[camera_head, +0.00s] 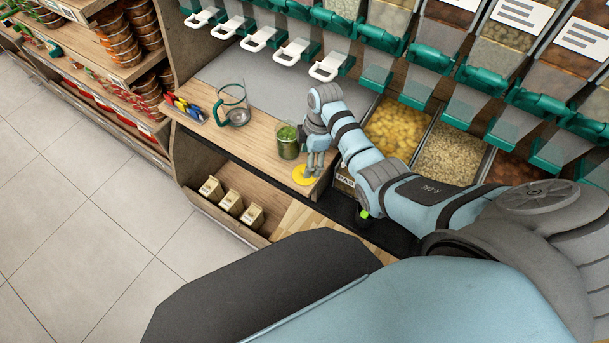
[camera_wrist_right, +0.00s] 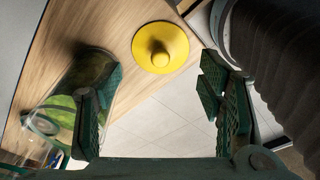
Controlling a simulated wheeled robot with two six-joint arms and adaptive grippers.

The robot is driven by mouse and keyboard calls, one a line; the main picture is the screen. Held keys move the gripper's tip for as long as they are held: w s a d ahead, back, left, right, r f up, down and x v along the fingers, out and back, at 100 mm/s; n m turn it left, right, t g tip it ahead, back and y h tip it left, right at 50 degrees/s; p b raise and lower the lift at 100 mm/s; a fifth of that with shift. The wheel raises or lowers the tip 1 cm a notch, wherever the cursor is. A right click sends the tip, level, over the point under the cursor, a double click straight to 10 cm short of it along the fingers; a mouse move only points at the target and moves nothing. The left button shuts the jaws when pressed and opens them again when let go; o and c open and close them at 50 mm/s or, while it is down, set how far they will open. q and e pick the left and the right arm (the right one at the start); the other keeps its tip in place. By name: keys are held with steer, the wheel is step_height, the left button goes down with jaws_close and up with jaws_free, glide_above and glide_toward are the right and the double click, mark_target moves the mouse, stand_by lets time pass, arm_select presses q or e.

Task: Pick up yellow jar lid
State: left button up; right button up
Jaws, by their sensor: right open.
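The yellow jar lid (camera_head: 303,175) lies near the front corner of the wooden counter. In the right wrist view, the yellow lid (camera_wrist_right: 160,47) shows as a round disc with a knob in its middle. My right gripper (camera_head: 315,164) points down over the counter, close to the lid. In the right wrist view, my right gripper (camera_wrist_right: 158,108) is open and empty, with the lid beyond its fingertips. A glass jar with green contents (camera_head: 288,142) stands just behind the lid; the jar (camera_wrist_right: 78,82) shows beside the left finger. My left gripper is not in view.
A clear pitcher with a green rim (camera_head: 232,104) and several colored-handled items (camera_head: 186,109) stand farther left on the counter (camera_head: 262,127). Small cartons (camera_head: 231,203) sit on the shelf below. Bulk food bins (camera_head: 398,128) adjoin on the right. Open floor is at left.

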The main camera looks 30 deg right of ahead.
mark_target(298, 173)
steer(key=f+b, duration=0.1)
steer(key=f, duration=0.1)
steer(key=a+f+b, duration=0.1)
steer(key=f, duration=0.2)
steer(key=shift+w+f, duration=0.1)
steer(key=shift+f, duration=0.05)
steer(key=c, duration=1.3)
steer(key=shift+s, duration=0.2)
steer(key=shift+c, duration=0.2)
